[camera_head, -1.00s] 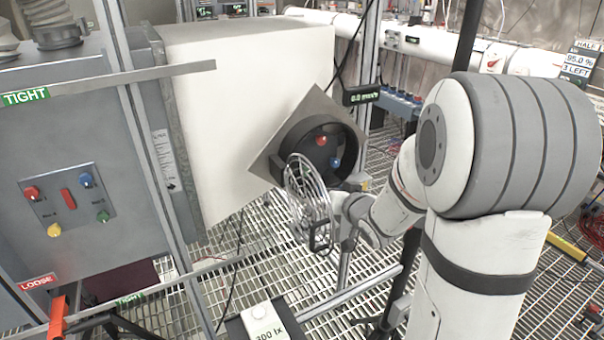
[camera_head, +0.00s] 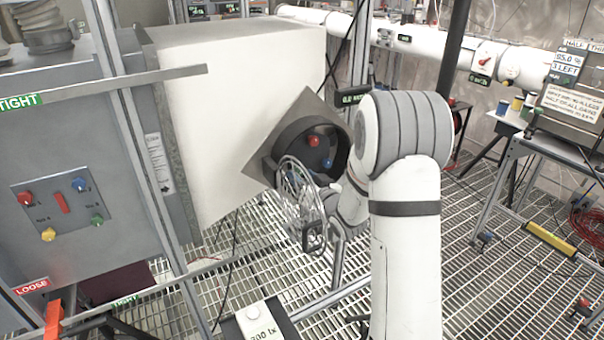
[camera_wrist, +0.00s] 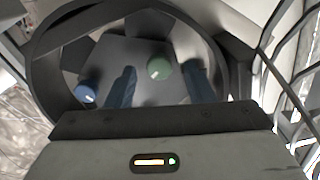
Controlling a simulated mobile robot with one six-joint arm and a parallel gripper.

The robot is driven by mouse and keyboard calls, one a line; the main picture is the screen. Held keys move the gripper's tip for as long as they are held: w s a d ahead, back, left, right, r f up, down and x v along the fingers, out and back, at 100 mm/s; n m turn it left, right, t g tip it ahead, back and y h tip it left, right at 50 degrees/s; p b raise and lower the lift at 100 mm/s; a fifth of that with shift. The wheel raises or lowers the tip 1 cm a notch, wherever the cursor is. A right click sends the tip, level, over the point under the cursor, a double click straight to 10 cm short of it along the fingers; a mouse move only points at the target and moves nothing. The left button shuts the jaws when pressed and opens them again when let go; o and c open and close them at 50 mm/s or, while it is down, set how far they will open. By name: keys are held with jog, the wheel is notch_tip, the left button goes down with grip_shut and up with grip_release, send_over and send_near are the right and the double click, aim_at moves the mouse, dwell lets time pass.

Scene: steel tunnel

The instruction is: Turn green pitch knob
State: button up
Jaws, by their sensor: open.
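In the wrist view a green knob (camera_wrist: 159,69) with a pale pointer mark sits on the dark face inside a round black housing (camera_wrist: 42,75). My gripper (camera_wrist: 160,72) is open, with one dark finger on each side of the green knob as seen from the wrist; I cannot tell whether they touch it. A blue knob (camera_wrist: 86,93) lies to the left of the fingers. In the head view the housing (camera_head: 281,150) shows a red knob (camera_head: 314,141) and a blue knob (camera_head: 328,163); the green knob and my fingertips are hidden there.
A wire guard (camera_head: 300,190) stands close to my gripper at the housing's front. A grey panel (camera_head: 70,203) at left carries red, blue, yellow and green knobs. A large white box (camera_head: 235,95) is behind the housing.

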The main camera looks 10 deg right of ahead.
jog(key=shift+w+a, duration=0.1)
jog(key=shift+w, duration=0.15)
